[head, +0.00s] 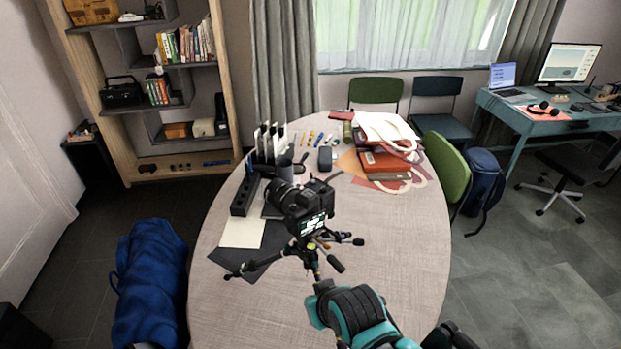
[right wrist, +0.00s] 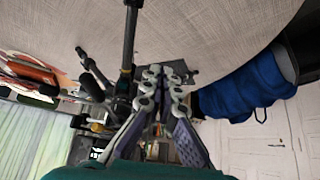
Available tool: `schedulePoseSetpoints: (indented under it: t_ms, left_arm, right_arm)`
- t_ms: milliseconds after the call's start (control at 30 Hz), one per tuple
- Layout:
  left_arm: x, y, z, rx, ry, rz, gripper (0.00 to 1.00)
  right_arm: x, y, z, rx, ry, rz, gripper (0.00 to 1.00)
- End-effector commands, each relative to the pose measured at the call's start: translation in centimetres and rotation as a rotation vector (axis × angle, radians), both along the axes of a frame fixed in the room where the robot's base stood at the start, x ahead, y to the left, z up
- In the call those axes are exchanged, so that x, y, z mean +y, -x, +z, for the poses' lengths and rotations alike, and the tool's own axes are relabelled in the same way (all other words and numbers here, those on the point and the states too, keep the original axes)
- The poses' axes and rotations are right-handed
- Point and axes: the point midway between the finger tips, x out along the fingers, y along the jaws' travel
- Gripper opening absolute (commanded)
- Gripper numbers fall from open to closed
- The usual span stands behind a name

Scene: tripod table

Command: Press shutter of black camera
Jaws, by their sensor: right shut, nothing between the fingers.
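The black camera (head: 303,205) stands upright on a small black tripod (head: 309,256) on the table, its lit rear screen facing me. Its top is in view, but the shutter button is too small to make out. My right arm comes in at the bottom, its teal wrist in front of the tripod and apart from the camera in the head view. My right gripper (right wrist: 164,74) is shut and empty in the right wrist view. Tripod parts (right wrist: 129,42) show beside its fingers there. My left gripper is out of view.
The oval table (head: 405,270) is clear at its right front. Dark and pale sheets (head: 242,231) lie left of the tripod. A black power strip (head: 244,195), file holders (head: 268,143) and a bag with books (head: 385,160) stand farther back. A blue bag (head: 150,285) is on the floor.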

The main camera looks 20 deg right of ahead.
Motion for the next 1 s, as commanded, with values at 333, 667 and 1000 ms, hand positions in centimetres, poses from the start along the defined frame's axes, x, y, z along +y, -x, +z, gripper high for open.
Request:
schedulePoseSetpoints:
  t_ms: [333, 667, 1000]
  left_arm:
    - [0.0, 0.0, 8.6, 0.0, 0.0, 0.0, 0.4]
    - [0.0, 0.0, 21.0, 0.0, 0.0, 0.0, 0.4]
    - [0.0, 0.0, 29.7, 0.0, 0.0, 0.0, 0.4]
  right_arm:
    - [0.0, 0.0, 8.6, 0.0, 0.0, 0.0, 0.0]
    - [0.0, -0.4, 21.1, 0.002, -0.01, -0.006, 0.0]
    - [-0.7, -4.0, 30.5, 0.011, -0.1, -0.057, 0.0]
